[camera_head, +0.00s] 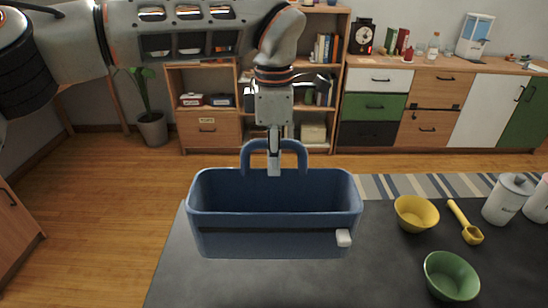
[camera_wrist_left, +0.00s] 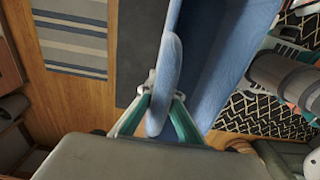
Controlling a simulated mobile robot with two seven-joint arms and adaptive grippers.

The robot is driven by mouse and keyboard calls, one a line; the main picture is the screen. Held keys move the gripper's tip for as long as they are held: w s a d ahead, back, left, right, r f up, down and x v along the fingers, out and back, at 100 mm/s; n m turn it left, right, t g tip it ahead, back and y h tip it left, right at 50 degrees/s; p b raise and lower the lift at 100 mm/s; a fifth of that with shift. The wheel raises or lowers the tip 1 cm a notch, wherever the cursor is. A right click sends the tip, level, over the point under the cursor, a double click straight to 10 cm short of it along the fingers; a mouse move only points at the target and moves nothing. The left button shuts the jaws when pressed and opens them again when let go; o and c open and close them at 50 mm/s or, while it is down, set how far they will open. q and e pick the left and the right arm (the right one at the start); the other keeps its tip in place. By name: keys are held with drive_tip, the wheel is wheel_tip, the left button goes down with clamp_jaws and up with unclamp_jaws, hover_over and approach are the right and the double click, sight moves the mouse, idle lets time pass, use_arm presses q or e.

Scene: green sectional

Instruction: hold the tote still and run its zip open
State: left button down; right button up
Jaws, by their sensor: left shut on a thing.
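My left gripper (camera_head: 274,168) comes down from above and is shut on the tote's blue back handle (camera_head: 246,158). In the left wrist view the fingers (camera_wrist_left: 160,108) pinch the handle (camera_wrist_left: 168,75) from both sides. The tote looks upright; its underside is hidden. My right gripper is not seen.
The dark table (camera_head: 390,275) has free room right of the tote. A yellow bowl (camera_head: 417,213), a green bowl (camera_head: 451,277), a yellow scoop (camera_head: 464,222) and a white canister (camera_head: 508,199) stand further right. A striped runner (camera_head: 400,186) lies behind.

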sight(274, 196)
use_arm(q)
drive_tip(key=shift+f, duration=0.9)
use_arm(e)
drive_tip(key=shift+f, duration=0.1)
use_arm(q)
drive_tip(key=shift+f, duration=0.35)
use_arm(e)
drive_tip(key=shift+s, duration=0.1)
use_arm(q)
drive_tip(key=shift+f, duration=1)
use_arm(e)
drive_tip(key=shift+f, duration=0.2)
use_arm(q)
drive_tip(key=shift+f, duration=0.35)
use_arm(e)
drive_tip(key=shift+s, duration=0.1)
use_arm(q)
drive_tip(key=shift+f+b, duration=0.35)
drive_tip(key=shift+f, duration=0.65)
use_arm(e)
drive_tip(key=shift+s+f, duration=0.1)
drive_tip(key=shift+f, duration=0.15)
use_arm(q)
drive_tip(key=shift+f, duration=1.3)
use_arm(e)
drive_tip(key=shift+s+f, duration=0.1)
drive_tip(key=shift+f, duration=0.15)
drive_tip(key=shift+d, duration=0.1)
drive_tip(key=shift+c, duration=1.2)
